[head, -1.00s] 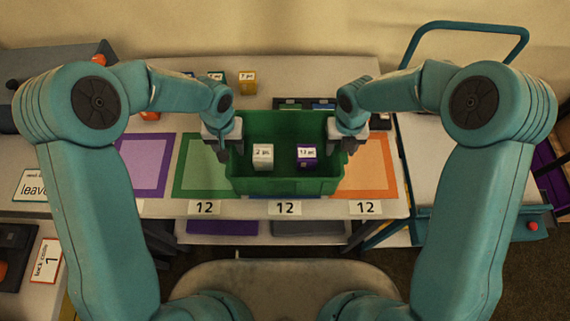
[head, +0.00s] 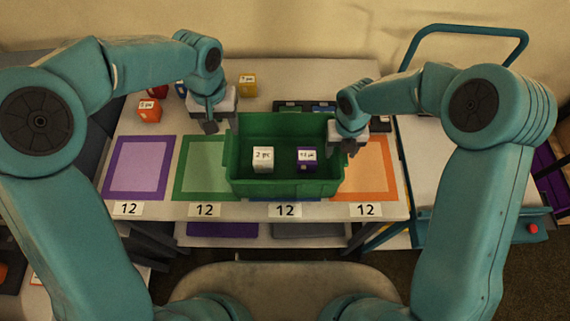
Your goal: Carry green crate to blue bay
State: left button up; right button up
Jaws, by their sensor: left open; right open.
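The green crate (head: 285,188) stands upright at the middle of the table, over the blue bay (head: 285,199), of which only a thin strip shows along its front edge. A white block (head: 263,160) and a purple block (head: 307,160) lie inside the crate. My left gripper (head: 210,124) is open and empty, up and to the left of the crate's back left corner. My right gripper (head: 349,148) is open at the crate's right wall; I cannot tell whether it touches the wall.
A purple bay (head: 141,168), a green bay (head: 203,168) and an orange bay (head: 369,168) flank the crate, all bare. A red-orange block (head: 149,110) and a yellow block (head: 248,85) stand behind. A cart (head: 460,170) with a teal handle is at right.

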jog(key=shift+r, duration=0.25)
notch_tip(320, 180, up, 12)
jog(key=shift+f, duration=0.25)
jog(key=shift+s, duration=0.15)
dwell(0.3)
